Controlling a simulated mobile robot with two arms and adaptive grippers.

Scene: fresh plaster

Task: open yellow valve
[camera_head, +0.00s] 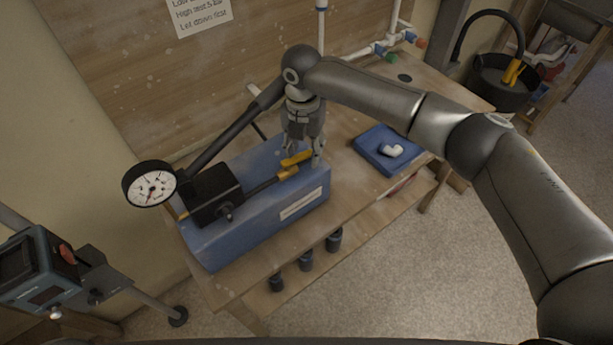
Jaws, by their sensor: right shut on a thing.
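The yellow valve (295,159) is a small yellow lever on a brass fitting at the right end of a blue box-shaped pump (262,222). The pump stands on a wooden bench and carries a black block and a round pressure gauge (150,184) at its left. My right gripper (303,161) reaches down from above and is shut on the yellow valve, with its fingers around the lever. The fingers partly hide the lever. My left gripper is not in view.
Pipes with a green and a red valve stand behind. A black bucket (499,83) is at the upper right. Several dark cylinders sit on the lower shelf.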

